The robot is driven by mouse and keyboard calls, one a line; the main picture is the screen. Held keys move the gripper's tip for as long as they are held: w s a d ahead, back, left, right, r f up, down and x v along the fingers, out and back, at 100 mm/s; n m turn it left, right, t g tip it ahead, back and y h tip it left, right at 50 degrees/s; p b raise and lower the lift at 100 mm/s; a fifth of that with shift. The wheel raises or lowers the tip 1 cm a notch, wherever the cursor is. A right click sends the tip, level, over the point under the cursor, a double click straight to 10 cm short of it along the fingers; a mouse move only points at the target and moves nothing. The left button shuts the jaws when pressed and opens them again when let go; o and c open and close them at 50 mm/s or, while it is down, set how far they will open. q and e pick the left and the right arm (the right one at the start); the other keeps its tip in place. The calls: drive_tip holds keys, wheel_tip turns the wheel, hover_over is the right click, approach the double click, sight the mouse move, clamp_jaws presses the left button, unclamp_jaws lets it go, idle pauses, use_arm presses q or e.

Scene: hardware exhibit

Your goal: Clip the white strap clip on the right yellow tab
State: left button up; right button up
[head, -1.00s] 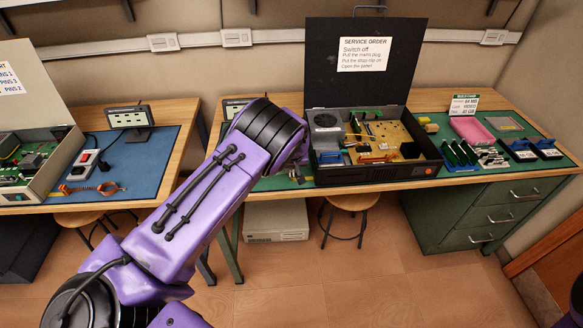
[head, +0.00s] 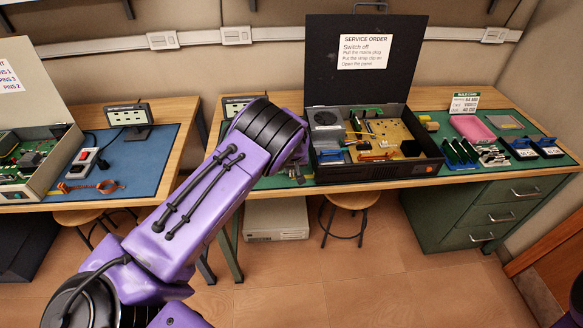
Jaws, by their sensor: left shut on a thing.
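My left arm reaches across the view, its forearm in front of the right bench. My left gripper (head: 299,173) is mostly hidden behind the wrist, at the left front corner of the open black case (head: 380,172). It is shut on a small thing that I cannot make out. I cannot pick out the white strap clip or the right yellow tab at this size; the wrist may hide them. The case's lid stands up with a service order sheet (head: 362,52). My right gripper is out of view.
On the left bench lie an orange strap (head: 90,187) and a power strip (head: 83,162), beside a small display (head: 128,116). Right of the case are a pink tray (head: 472,129), a yellow block (head: 428,122) and several cards (head: 460,152). A stool (head: 351,200) stands below the bench.

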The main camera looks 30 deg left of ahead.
use_arm(q)
drive_tip(key=shift+f+b, duration=0.45)
drive_tip(key=shift+f, duration=0.25)
drive_tip(key=o, duration=0.9)
drive_tip(key=shift+o, duration=0.2)
drive_tip(key=shift+o, duration=1.3)
drive_tip(key=shift+r+p, duration=0.55)
drive_tip(key=shift+r, duration=0.2)
drive_tip(key=shift+r+p, duration=2.2)
drive_tip(key=shift+r, duration=0.75)
